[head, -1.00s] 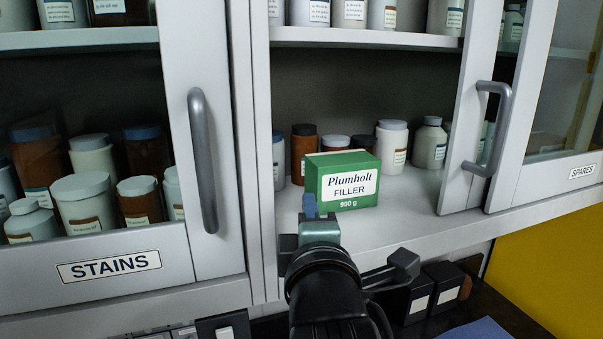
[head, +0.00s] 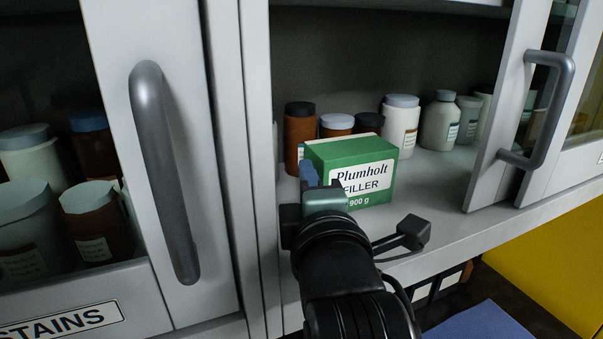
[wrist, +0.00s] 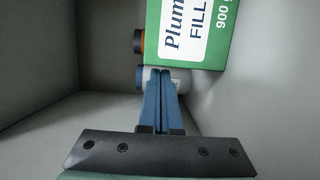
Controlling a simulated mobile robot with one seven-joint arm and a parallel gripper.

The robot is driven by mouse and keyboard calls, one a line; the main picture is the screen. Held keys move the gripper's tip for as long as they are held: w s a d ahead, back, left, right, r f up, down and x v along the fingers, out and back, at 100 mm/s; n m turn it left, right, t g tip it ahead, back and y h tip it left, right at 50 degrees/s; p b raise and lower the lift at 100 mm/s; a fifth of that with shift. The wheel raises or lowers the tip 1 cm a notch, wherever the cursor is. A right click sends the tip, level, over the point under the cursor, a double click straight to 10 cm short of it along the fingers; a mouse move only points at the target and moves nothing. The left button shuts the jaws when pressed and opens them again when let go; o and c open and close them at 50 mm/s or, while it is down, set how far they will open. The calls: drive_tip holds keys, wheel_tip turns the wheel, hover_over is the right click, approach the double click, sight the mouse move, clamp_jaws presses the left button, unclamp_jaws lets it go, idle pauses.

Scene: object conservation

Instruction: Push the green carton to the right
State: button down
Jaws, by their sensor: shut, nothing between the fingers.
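The green carton (head: 350,150), labelled Plumholt Filler 900 g, stands upright on the shelf in the open middle bay. My gripper (head: 308,173) is shut and empty at the carton's left side, by its front left edge. In the head view my wrist hides the carton's lower left front. In the wrist view the carton (wrist: 190,30) shows sideways at the top, and the blue fingertips (wrist: 160,75) lie close beside its edge. I cannot tell whether they touch it.
Several jars, including a white one (head: 401,125), stand behind the carton and to its right. The shelf (head: 425,185) is clear right of the carton, up to a door frame with a grey handle (head: 540,110). A cabinet upright (head: 255,150) stands close on the left.

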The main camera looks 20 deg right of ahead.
sight(390, 162)
drive_tip(key=shift+s+r, duration=0.2)
drive_tip(key=shift+s, duration=0.25)
drive_tip(key=d+b, duration=0.2)
drive_tip(key=d, duration=0.4)
drive_tip(key=d+b, duration=0.2)
drive_tip(key=d, duration=0.4)
drive_tip(key=shift+w+d+f, duration=0.1)
drive_tip(key=shift+f, duration=0.1)
drive_tip(key=shift+d+r, duration=0.1)
drive_tip(key=shift+d, duration=0.05)
